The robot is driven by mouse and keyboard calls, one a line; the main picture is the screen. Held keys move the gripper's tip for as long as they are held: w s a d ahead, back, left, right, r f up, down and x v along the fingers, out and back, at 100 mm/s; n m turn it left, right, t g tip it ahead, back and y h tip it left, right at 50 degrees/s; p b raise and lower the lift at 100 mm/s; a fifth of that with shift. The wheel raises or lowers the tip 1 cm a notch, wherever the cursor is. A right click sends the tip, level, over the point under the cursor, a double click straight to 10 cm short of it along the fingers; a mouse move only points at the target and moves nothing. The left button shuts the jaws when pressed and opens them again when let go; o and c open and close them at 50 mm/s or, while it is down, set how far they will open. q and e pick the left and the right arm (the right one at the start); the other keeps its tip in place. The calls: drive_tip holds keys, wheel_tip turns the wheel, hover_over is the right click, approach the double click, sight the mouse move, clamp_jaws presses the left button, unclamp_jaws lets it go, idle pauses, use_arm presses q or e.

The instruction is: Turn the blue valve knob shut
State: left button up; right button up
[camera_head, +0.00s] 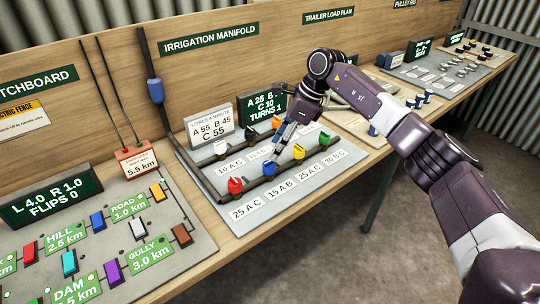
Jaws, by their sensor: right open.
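The irrigation manifold board (218,212) lies on the bench with two rows of coloured valve knobs. My right gripper (281,133) reaches down over the back row from the right, its jaws open. The orange knob (277,122) is close beside the fingers. My left gripper is not in view.
A red knob (235,186) and a green knob (324,138) stand in the front row. A dark display (264,104) and a white sign (209,127) stand behind the board. The switchboard panel (198,242) is at left. The bench's front edge is clear.

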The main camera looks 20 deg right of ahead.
sight(271, 161)
drive_tip(key=shift+h, duration=0.3)
drive_tip(key=x, duration=0.2)
drive_tip(key=p+x, duration=0.1)
drive_tip(key=x, duration=0.1)
drive_tip(key=p+x, duration=0.1)
drive_tip(key=x, duration=0.2)
drive_tip(key=shift+s+d+f, duration=0.15)
drive_tip(key=shift+d, duration=0.25)
drive_tip(key=shift+c, duration=0.4)
drive_tip(key=c, duration=1.1)
